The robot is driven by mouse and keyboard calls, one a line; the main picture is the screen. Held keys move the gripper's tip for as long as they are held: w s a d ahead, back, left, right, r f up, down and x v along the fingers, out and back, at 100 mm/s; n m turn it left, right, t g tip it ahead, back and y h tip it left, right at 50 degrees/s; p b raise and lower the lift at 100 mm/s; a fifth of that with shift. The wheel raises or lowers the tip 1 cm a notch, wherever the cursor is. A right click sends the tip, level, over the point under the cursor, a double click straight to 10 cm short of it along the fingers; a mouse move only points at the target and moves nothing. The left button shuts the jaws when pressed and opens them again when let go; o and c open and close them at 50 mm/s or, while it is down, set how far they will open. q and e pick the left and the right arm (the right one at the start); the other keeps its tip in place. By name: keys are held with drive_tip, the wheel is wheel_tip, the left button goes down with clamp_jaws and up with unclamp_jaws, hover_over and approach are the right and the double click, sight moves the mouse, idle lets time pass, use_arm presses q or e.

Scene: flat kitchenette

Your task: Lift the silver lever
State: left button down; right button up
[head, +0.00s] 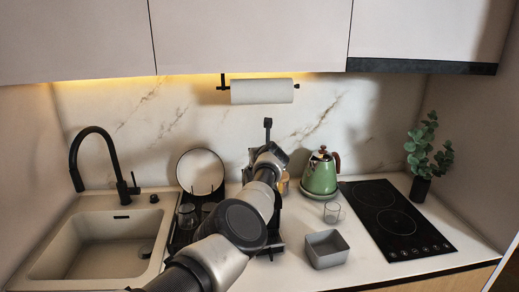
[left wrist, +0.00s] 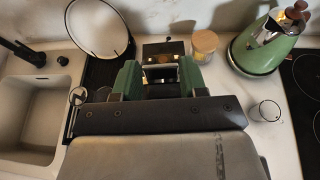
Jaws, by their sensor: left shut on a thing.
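My left arm reaches across the counter in the head view and hides most of a dark appliance (left wrist: 163,47) behind it. In the left wrist view the green fingers of my left gripper (left wrist: 160,78) stand on either side of a bright silver piece, the lever (left wrist: 160,72), at the front of this appliance. The gripper is shut on the lever. The fingers and the gripper body cover the lower part of the appliance. A black upright piece (head: 268,126) shows above my arm in the head view. My right gripper is in neither view.
Left are a sink (head: 95,245) with a black faucet (head: 100,145) and a rack with a round plate (head: 200,171). Right are a wooden-lidded jar (left wrist: 205,44), green kettle (head: 320,177), glass mug (head: 333,212), grey bin (head: 327,250) and cooktop (head: 390,215).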

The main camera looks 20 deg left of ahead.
use_arm(q)
drive_tip(key=shift+a+r+p, duration=0.1)
drive_tip(key=shift+r+p, duration=0.1)
drive_tip(key=shift+p, duration=0.1)
drive_tip(key=shift+f, duration=0.15)
drive_tip(key=c, duration=0.6)
unclamp_jaws()
drive_tip(key=shift+s+a, duration=0.1)
drive_tip(key=shift+a, duration=0.15)
drive_tip(key=shift+d, duration=0.35)
